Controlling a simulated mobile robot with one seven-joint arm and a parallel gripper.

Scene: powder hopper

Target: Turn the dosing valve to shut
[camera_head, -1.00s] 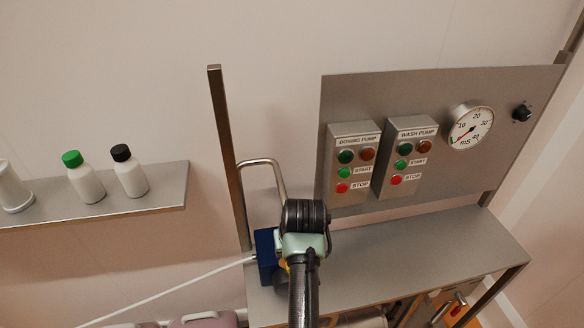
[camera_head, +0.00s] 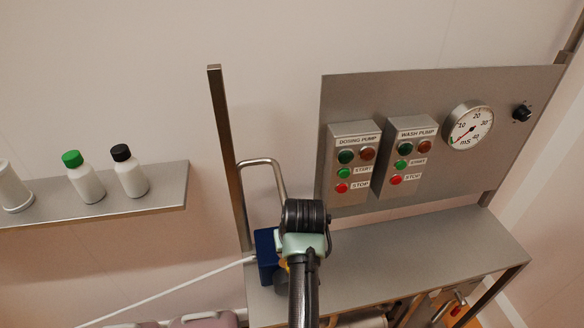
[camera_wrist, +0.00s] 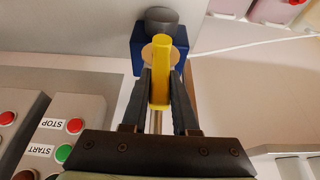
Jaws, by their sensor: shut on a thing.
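The dosing valve has a yellow handle (camera_wrist: 161,80), which in the wrist view stands between the two black fingers of my gripper (camera_wrist: 162,72). The fingers are shut on it, one on each side. The handle points up the picture, in front of a tan disc and the blue body (camera_wrist: 146,53) with a dark grey cap (camera_wrist: 160,20). A steel pipe (camera_wrist: 157,120) shows below the handle, roughly in line with it. In the head view my wrist hides the fingers and most of the handle; the blue body (camera_head: 266,250) shows to their left.
A panel (camera_head: 440,100) with dosing pump box (camera_head: 357,198), wash pump box (camera_head: 412,130) and round gauge (camera_head: 468,127) stands right of my arm. A bent steel pipe (camera_head: 262,162) and upright post (camera_head: 224,130) are close on the left. A white hose (camera_head: 190,284) runs left.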

